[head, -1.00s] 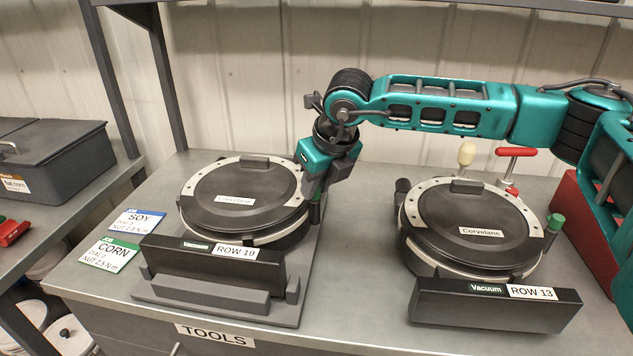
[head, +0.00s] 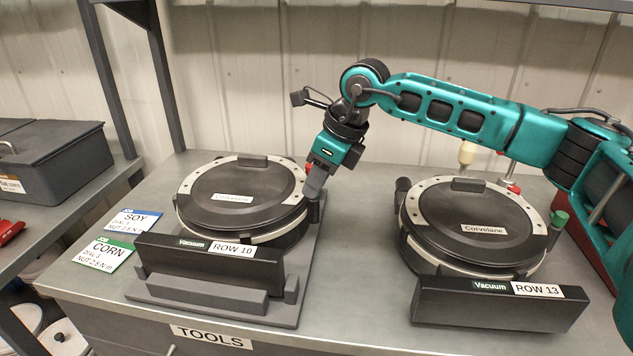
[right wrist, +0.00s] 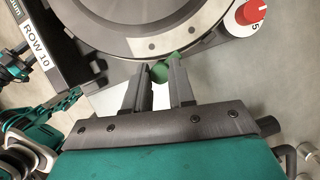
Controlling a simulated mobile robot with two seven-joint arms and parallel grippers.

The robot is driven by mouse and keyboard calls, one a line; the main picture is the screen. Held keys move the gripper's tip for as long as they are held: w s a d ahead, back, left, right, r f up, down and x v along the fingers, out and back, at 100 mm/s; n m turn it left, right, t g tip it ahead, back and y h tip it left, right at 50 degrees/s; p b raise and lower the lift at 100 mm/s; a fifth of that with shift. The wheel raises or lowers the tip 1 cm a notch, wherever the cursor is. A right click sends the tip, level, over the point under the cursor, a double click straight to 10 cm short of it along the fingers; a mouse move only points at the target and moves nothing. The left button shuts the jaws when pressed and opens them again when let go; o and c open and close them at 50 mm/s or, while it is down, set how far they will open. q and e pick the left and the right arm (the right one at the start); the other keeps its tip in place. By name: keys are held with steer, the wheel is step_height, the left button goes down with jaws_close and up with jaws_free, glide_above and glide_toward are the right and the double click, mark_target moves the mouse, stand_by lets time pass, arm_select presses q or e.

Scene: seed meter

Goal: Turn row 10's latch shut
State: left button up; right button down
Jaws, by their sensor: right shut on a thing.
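The ROW 10 meter (head: 212,200) is a round dark unit with a lid and a pale rim, on a grey stand at the left of the bench. Its label also shows in the right wrist view (right wrist: 36,45). My right gripper (head: 314,194) reaches down at the meter's right side. In the right wrist view its two fingers (right wrist: 161,78) are shut on the green latch knob (right wrist: 160,70) at the edge of the rim. The fingers hide the latch in the head view.
A red dial knob (right wrist: 251,12) marked 5 sits near the latch. The ROW 13 meter (head: 470,232) stands to the right, with a bare strip of bench between. SOY (head: 133,221) and CORN (head: 103,254) cards lie to the left.

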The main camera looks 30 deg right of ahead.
steer(key=n+g, duration=0.1)
steer(key=n, duration=0.1)
steer(key=n+y, duration=0.1)
steer(key=n, duration=0.2)
steer(key=shift+w+r+n+g, duration=0.1)
steer(key=shift+w+n+g, duration=0.05)
steer(key=shift+n+g, duration=0.2)
steer(key=n+g, duration=0.1)
steer(key=n, duration=0.1)
steer(key=n+g, duration=0.1)
steer(key=n, duration=0.2)
steer(key=shift+w+n+y+p, duration=0.15)
steer(key=shift+n+y+p, duration=0.15)
steer(key=shift+p, duration=0.1)
steer(key=shift+g, duration=0.25)
steer(key=c, duration=0.9)
jaws_free()
steer(key=shift+c, duration=0.2)
steer(key=s+v, duration=0.1)
steer(key=v, duration=1.1)
steer(key=shift+w+d+r, duration=0.15)
steer(key=shift+w+r, duration=0.25)
steer(key=shift+w, duration=0.05)
